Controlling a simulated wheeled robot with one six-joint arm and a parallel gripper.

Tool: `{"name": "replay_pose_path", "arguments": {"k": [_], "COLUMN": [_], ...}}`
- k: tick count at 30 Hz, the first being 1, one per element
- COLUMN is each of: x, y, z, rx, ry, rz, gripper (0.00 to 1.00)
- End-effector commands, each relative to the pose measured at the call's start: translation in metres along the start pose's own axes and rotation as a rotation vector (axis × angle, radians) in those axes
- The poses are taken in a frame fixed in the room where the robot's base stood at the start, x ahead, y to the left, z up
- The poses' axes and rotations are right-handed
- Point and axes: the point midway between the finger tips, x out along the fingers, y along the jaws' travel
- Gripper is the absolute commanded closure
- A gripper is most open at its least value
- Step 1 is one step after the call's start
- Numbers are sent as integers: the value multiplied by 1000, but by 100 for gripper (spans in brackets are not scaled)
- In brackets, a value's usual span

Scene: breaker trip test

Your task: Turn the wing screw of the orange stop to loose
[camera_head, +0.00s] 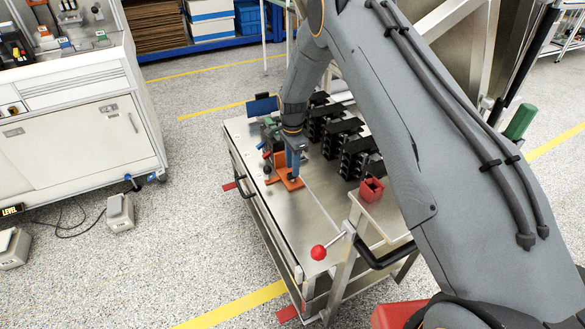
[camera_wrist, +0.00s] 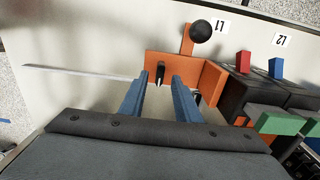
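The orange stop (camera_wrist: 212,84) is in the middle of the wrist view, with an upright plate and a side wall. Its dark wing screw (camera_wrist: 160,70) stands on the plate and shows between my fingertips. A black ball knob (camera_wrist: 201,31) is beyond the plate on an orange arm. My gripper (camera_wrist: 159,80) is open, with one blue finger on each side of the wing screw; I cannot tell whether either finger touches it. In the head view the orange stop (camera_head: 279,187) lies on the steel cart top, and my gripper (camera_head: 292,172) points down at it, hiding the screw.
To the right in the wrist view are dark blocks with red (camera_wrist: 244,63), blue (camera_wrist: 276,68) and green (camera_wrist: 279,123) parts, near labels L1 and L2. In the head view, black breaker units (camera_head: 357,157) and a red box (camera_head: 371,190) stand on the cart (camera_head: 315,218).

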Motion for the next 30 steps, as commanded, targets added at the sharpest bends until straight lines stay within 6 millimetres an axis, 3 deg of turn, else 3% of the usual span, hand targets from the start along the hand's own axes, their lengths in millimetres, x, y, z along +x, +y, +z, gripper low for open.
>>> {"name": "replay_pose_path", "arguments": {"k": [6, 16, 21, 30], "x": [20, 24, 24, 24], "y": [0, 0, 0, 0], "z": [0, 0, 0, 0], "rx": [0, 0, 0, -15], "ry": [0, 0, 0, 0], "rz": [0, -1, -1, -1], "gripper": [70, 70, 99, 100]}}
